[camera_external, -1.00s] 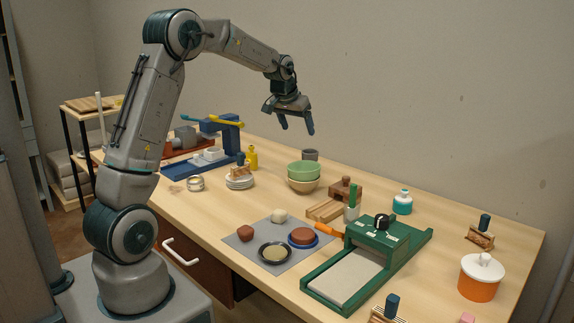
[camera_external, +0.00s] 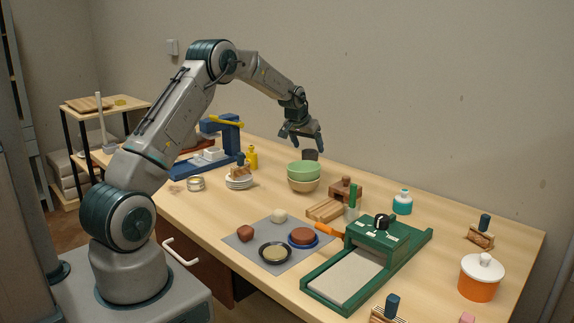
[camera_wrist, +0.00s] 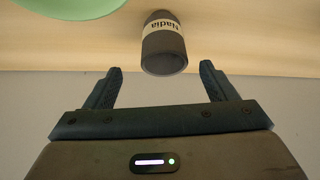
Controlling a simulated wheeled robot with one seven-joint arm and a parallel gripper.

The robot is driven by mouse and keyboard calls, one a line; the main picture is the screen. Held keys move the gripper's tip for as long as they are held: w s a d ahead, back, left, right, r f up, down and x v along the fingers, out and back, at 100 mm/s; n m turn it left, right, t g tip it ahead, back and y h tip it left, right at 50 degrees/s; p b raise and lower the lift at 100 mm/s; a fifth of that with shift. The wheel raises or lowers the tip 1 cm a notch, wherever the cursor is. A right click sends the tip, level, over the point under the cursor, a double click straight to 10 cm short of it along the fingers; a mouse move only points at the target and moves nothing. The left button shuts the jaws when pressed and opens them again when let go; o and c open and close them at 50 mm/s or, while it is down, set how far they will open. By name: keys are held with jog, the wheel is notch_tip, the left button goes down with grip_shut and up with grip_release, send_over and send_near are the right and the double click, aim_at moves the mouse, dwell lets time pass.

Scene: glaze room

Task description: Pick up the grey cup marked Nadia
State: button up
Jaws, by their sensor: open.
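The grey cup (camera_wrist: 163,50) bears a pale label reading "Nadia" in the wrist view. It stands on the table near the wall, just behind the green bowl, and shows in the external view (camera_external: 310,155). My gripper (camera_external: 304,150) is open and empty, above and close to the cup in the external view. In the wrist view my gripper's fingers (camera_wrist: 160,78) are spread wide, with the cup ahead of the gap between them and apart from both.
The wall is close behind.

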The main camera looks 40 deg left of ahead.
aim_at(310, 152)
jog(key=x, duration=0.1)
jog(key=p+x, duration=0.2)
jog(key=x, duration=0.1)
jog(key=shift+w+a+r, duration=0.15)
jog(key=shift+w+a, duration=0.05)
jog(key=shift+a, duration=0.1)
jog(key=shift+w+f, duration=0.3)
jog(key=shift+f, duration=0.3)
jog(key=c, duration=1.1)
